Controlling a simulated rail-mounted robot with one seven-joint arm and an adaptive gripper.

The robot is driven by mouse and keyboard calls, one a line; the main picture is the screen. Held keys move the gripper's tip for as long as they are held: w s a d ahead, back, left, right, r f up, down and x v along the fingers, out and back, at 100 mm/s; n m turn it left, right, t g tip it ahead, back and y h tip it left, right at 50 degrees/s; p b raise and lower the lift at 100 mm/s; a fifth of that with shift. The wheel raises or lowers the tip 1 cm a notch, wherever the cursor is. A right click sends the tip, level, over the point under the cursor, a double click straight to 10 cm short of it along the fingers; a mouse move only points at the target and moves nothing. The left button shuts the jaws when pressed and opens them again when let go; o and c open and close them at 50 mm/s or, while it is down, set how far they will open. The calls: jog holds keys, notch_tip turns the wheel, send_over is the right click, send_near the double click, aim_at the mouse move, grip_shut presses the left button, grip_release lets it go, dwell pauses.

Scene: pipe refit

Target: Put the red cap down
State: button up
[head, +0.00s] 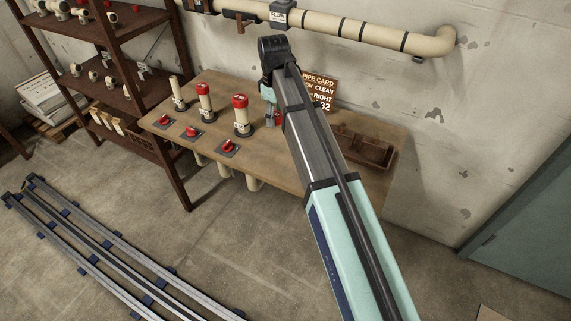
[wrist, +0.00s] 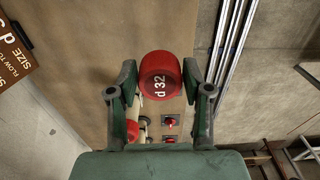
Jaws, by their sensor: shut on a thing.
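In the wrist view a red cap (wrist: 160,78) marked "d 32" sits between the two fingers of my gripper (wrist: 160,92), which is shut on it. In the head view my gripper (head: 272,112) is over the workbench, right of the pipe stubs; the cap there is mostly hidden by it. On the bench (head: 220,88) stand a bare cream stub (head: 178,93), a stub with a red cap (head: 204,89) and a thicker stub with a red cap (head: 240,101). I cannot tell whether the held cap touches the bench.
Red valve handles (head: 228,146) sit along the front edge. A brown tray (head: 362,151) is at the bench's right, and a pipe card (head: 320,84) stands behind my arm. A cream pipe (head: 365,34) runs along the wall. A shelf rack (head: 135,100) stands at the left.

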aim_at(276, 163)
notch_tip(276, 163, down, 19)
jog(key=p, duration=0.2)
jog(key=shift+a+f+p, duration=0.1)
jog(key=shift+f+p, duration=0.05)
jog(key=shift+p, duration=0.2)
jog(key=shift+f, duration=0.15)
jog(key=o, duration=1.3)
jog(key=shift+o, duration=0.2)
notch_tip(276, 163, up, 12)
jog(key=b, duration=0.2)
jog(key=shift+r, duration=0.2)
